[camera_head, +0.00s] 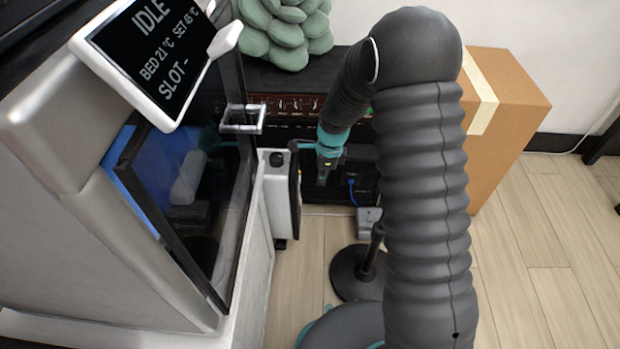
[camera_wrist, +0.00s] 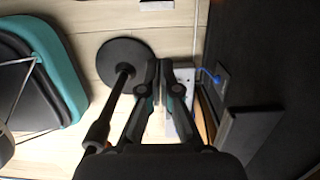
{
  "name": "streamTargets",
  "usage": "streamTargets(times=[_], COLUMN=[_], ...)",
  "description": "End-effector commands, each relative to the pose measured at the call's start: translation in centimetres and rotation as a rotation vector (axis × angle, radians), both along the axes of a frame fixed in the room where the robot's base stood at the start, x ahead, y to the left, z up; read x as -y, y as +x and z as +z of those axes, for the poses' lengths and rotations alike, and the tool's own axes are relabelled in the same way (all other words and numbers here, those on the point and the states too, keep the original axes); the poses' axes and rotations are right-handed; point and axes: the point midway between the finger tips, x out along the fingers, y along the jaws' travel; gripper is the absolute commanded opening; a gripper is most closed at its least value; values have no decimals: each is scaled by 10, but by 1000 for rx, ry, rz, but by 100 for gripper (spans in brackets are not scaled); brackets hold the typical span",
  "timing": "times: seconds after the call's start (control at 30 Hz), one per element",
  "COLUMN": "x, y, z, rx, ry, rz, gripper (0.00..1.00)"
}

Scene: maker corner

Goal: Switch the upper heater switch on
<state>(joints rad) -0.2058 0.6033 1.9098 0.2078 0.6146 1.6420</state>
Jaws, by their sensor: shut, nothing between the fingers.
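I cannot make out the upper heater switch in either view. The printer-like machine (camera_head: 60,135) stands at the left in the head view, and its screen (camera_head: 150,50) reads IDLE, BED 21 °C, SET 45 °C. A white box (camera_head: 277,195) with a dark right face and a black knob (camera_head: 277,159) is on its right side. Any switch on that dark face is too edge-on to tell. My gripper (camera_head: 326,172) is shut and empty, just right of that box and apart from it. In the wrist view my gripper (camera_wrist: 163,66) points over the floor.
A black cabinet (camera_head: 285,104) with a row of controls stands behind my gripper. A blue cable (camera_head: 352,191) runs from its front. A round black stand base (camera_head: 355,272) and a grey box (camera_head: 370,223) are on the floor. A cardboard box (camera_head: 510,105) stands right.

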Motion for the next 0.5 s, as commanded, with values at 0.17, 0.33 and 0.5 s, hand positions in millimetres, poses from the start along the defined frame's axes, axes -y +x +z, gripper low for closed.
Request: streamTargets(times=[0.17, 0.33, 0.5], x=[12, 21, 27], y=[1, 1, 0], z=[41, 66, 80], rx=[7, 6, 5], ry=[1, 1, 1], rz=[2, 3, 3], gripper=[0, 0, 0])
